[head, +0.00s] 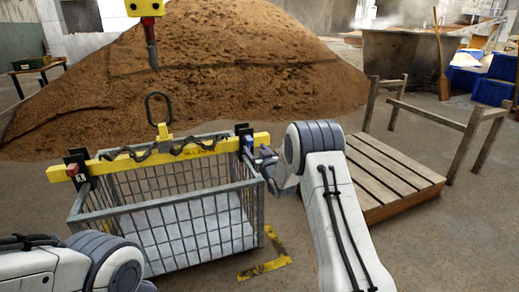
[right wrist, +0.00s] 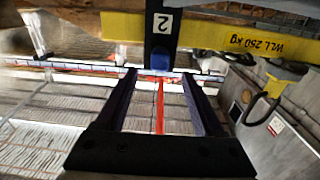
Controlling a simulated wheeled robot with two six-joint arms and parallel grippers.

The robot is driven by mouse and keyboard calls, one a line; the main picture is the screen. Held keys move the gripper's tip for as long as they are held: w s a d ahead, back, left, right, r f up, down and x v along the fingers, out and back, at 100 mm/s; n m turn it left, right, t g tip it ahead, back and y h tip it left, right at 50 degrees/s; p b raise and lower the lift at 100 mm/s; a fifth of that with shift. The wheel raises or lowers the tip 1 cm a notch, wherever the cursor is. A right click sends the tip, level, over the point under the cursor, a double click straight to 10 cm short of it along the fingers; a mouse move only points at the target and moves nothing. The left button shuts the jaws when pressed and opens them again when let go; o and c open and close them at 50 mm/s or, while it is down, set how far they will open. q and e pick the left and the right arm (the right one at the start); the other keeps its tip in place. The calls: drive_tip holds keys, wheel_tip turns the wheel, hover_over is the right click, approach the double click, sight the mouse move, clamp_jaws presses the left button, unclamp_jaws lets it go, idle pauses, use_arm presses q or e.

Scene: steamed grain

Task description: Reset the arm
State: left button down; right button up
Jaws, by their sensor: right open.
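My right gripper (head: 262,162) is beside the right end of the yellow lifting beam (head: 205,148) at the wire cage (head: 192,225). In the right wrist view, my right gripper (right wrist: 160,76) has its two dark fingers apart. A dark bracket labelled 2 (right wrist: 162,30), with a blue block (right wrist: 160,61) at its lower end, shows just beyond and between the fingertips. I cannot tell whether they touch. My left arm (head: 75,268) comes in at the lower left; its gripper is not seen.
A large brown grain heap (head: 250,60) is behind. A wooden platform with rails (head: 390,168) stands right of my right arm. Blue crates (head: 490,90) are far right.

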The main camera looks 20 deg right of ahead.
drive_tip(key=s+a+r+n+g+y+p, duration=0.15)
drive_tip(key=s+a+r+g+p, duration=0.4)
drive_tip(key=s+a, duration=0.55)
drive_tip(key=s+a+r+n+g+y+p, duration=0.15)
drive_tip(key=s+a+r+g+p, duration=0.35)
drive_tip(key=s+a, duration=0.7)
drive_tip(key=s+r+n+g+h+p, duration=0.15)
drive_tip(key=s+r+g+p, duration=0.25)
drive_tip(key=s, duration=1.1)
drive_tip(key=s+r+n+g+h+p, duration=0.1)
drive_tip(key=s+r+n+g+p, duration=0.25)
drive_tip(key=s, duration=1.25)
wheel_tip(320, 180, up, 37)
drive_tip(key=m+p, duration=0.1)
drive_tip(key=p, duration=3.6)
drive_tip(key=shift+s, duration=0.25)
